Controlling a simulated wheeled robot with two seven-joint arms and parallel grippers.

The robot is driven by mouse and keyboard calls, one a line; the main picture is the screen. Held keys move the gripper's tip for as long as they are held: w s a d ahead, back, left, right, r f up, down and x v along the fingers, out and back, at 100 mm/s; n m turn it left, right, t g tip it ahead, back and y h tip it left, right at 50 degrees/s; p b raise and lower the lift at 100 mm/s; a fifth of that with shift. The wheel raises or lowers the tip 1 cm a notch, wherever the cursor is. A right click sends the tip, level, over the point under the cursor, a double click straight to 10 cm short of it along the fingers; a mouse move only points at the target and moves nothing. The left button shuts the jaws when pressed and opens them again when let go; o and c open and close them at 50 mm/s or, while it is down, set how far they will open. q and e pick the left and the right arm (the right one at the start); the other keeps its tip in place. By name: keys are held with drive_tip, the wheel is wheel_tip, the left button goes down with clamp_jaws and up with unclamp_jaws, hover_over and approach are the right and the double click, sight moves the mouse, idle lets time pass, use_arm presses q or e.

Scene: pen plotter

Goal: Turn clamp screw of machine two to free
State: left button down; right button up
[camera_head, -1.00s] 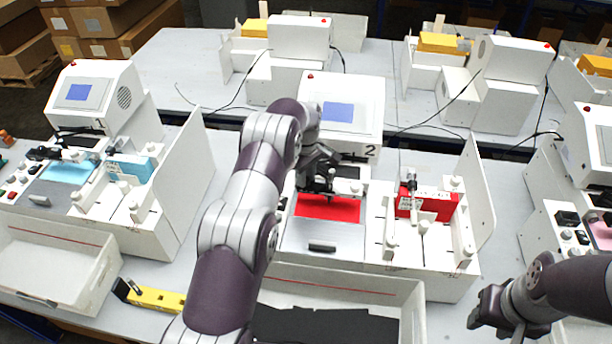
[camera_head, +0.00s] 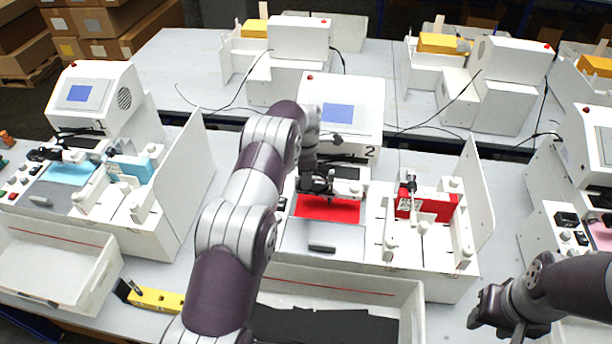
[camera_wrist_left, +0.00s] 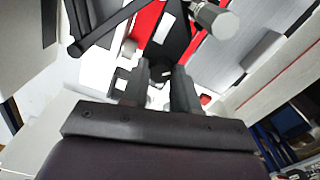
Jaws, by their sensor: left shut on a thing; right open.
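Machine two (camera_head: 340,112), marked "2", is a white plotter with a blue screen and a red sheet (camera_head: 327,208) on its bed. My left gripper (camera_head: 318,182) is over the back of that bed. In the left wrist view its two dark fingers (camera_wrist_left: 162,92) are shut on a small part between them, which I take to be the clamp screw; the fingers mostly hide it. A black holder and a grey-and-white knob (camera_wrist_left: 215,20) show just beyond the fingers. Whether the screw is tight or free cannot be seen. My right gripper (camera_head: 490,312) is open and empty at the lower right.
A red block (camera_head: 438,206) sits in the fixture on the right of machine two, beside an upright white panel (camera_head: 477,205). A white bin (camera_head: 345,285) with black content stands in front. A yellow tool (camera_head: 157,299) lies to its left. Another machine (camera_head: 95,95) stands at left.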

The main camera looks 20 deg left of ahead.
use_arm(q)
drive_tip(key=shift+n, duration=0.9)
